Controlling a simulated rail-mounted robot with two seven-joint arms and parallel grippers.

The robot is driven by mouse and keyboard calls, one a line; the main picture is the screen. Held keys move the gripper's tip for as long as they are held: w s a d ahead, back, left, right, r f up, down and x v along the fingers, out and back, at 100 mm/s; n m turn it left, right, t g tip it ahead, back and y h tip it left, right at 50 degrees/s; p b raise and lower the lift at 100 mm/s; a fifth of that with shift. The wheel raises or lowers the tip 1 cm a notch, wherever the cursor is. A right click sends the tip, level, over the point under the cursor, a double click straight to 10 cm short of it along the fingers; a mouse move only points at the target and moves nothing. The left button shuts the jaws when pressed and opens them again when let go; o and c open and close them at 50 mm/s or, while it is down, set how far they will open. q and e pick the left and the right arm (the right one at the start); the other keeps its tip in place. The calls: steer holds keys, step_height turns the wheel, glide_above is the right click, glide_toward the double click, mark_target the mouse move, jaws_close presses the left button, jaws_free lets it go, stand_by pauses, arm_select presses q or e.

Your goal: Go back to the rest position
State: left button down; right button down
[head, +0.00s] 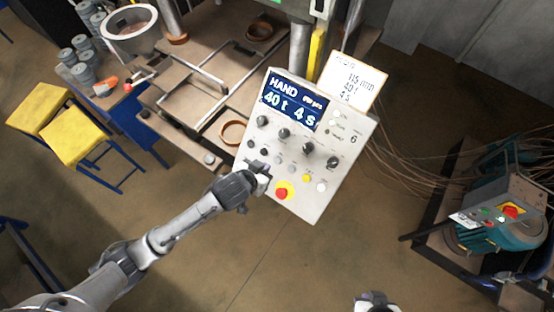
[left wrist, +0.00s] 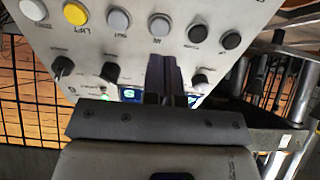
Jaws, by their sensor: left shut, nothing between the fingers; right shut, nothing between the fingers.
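My left gripper (head: 263,172) is at the lower left part of the control panel (head: 325,190), in front of its buttons. In the left wrist view its dark fingers (left wrist: 164,75) are together with nothing between them, over the panel face among knobs and buttons. I cannot tell whether the fingertips touch the panel. My right gripper (head: 375,300) shows only partly at the bottom edge of the head view, over the floor and away from the panel; it is shut and empty. The panel's screen (head: 292,102) reads HAND, 40 t, 4 s.
A card (head: 352,82) sits at the panel's top right. A red emergency button (head: 282,194) is near the left gripper. A press table (head: 165,62) stands behind left, with yellow stools (head: 75,138) farther left. A teal machine (head: 500,222) is at right. Floor between is open.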

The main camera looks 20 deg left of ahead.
arm_select(q)
steer(key=shift+s+r, duration=0.25)
stand_by(0.6)
steer(key=s+a+r+m+g+y, duration=0.2)
steer(key=s+a+r+y, duration=0.1)
steer(key=s+a+r, duration=0.25)
steer(key=s+f+n+g, duration=0.1)
steer(key=s+f, duration=0.3)
steer(key=s, duration=0.5)
steer(key=s+a+f+n+g, duration=0.1)
steer(key=s+f+n+g, duration=0.1)
steer(key=s, duration=0.8)
steer(key=shift+s+a+f+g, duration=0.3)
steer(key=shift+f+g, duration=0.2)
steer(key=shift+f, duration=0.45)
